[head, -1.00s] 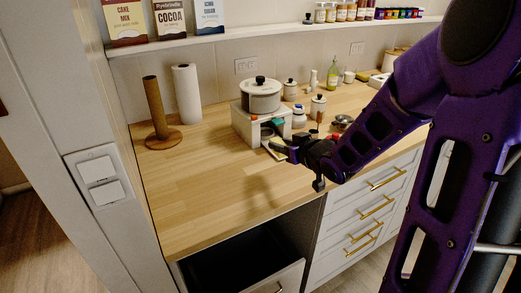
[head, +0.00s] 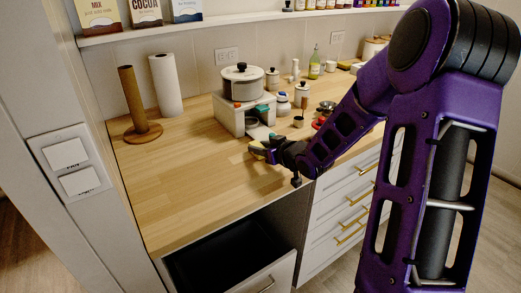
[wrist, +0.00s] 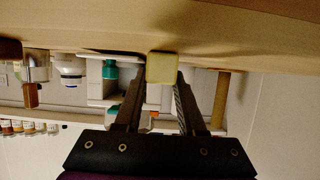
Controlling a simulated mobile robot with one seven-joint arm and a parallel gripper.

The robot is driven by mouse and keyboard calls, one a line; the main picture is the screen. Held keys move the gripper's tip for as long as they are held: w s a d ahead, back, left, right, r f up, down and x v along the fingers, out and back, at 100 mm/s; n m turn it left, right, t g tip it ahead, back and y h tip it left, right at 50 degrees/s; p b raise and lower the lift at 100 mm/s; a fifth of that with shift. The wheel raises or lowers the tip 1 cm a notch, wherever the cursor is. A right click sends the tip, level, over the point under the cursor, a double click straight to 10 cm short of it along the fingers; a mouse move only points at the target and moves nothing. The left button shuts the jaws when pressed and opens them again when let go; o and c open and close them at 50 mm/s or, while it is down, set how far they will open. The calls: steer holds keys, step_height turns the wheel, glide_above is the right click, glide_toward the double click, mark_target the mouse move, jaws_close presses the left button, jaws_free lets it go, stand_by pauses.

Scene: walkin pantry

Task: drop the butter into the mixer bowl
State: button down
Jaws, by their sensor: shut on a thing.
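My gripper (head: 258,150) is shut on the butter, a pale yellow block, which shows between the two fingertips in the wrist view (wrist: 161,68). In the head view the butter (head: 256,151) is small and partly hidden by the fingers. My gripper holds it over the wooden counter, in front of the white box. I cannot pick out the mixer bowl for certain. A small silver bowl (head: 327,105) with something red below it stands farther right on the counter, partly behind my arm.
A white box (head: 229,120) bears a lidded pot (head: 242,84). Jars and a green bottle (head: 314,65) stand behind. A paper towel roll (head: 166,85) and a wooden holder (head: 134,102) stand at left. The counter's front left (head: 185,190) is clear. A drawer (head: 230,255) below stands open.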

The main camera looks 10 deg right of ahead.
steer(key=shift+r, duration=0.1)
steer(key=c, duration=0.9)
jaws_free()
steer(key=shift+f, duration=0.25)
steer(key=shift+c, duration=0.2)
steer(key=o, duration=0.4)
steer(key=shift+o, duration=0.2)
